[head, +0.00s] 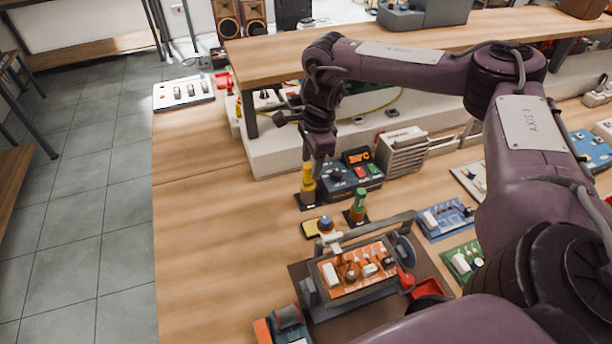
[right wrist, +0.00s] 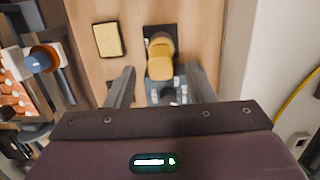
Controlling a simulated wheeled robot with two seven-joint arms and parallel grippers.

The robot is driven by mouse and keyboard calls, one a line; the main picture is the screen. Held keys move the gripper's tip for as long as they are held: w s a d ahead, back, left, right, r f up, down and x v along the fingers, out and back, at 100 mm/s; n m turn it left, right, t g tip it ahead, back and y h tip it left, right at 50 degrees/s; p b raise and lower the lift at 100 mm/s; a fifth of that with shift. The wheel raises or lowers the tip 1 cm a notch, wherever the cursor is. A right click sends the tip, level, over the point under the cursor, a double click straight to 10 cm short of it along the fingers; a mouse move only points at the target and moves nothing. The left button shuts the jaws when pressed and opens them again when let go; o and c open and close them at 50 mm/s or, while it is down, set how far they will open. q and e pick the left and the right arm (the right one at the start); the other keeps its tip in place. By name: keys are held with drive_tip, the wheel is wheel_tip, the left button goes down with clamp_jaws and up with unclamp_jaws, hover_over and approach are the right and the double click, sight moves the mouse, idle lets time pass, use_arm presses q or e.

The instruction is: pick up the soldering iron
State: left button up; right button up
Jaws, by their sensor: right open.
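The yellow-handled tool (head: 308,183) looks like the soldering iron and stands upright on a small black base on the bench. It also shows in the right wrist view (right wrist: 160,62), between the fingers as seen from there. My right gripper (head: 317,158) is open, pointing down just above the top of the yellow handle; I cannot tell whether they touch. A second upright tool with a green handle (head: 358,205) stands to the right and nearer. The dark soldering station (head: 350,174) with a lit display sits just right of the yellow tool. My left gripper is not in view.
A yellow sponge pad (head: 312,228) lies in front of the tools. An orange circuit board (head: 358,270) is held in a frame nearer to me. A raised wooden shelf (head: 270,56) stands behind the gripper. The bench (head: 215,220) is clear at left.

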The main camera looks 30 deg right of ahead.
sight(307, 174)
drive_tip(key=f, duration=0.2)
drive_tip(key=a+f+p, duration=0.1)
drive_tip(key=f, duration=0.1)
drive_tip(key=shift+w+f+p, duration=0.2)
drive_tip(key=shift+f+p, duration=0.05)
drive_tip(key=shift+p, duration=0.05)
drive_tip(key=shift+f, duration=0.2)
drive_tip(key=c, duration=1)
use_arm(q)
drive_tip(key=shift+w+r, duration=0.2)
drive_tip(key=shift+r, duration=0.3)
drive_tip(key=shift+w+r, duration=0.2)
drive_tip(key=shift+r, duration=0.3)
use_arm(e)
drive_tip(key=shift+o, duration=0.2)
drive_tip(key=shift+r, duration=0.15)
wheel_tip(307, 174, up, 10)
drive_tip(key=shift+w+r+b, duration=0.1)
drive_tip(key=shift+b, duration=0.9)
use_arm(q)
drive_tip(key=p, duration=0.2)
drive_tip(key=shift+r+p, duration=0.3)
use_arm(e)
wheel_tip(307, 174, up, 10)
drive_tip(key=shift+f, duration=0.2)
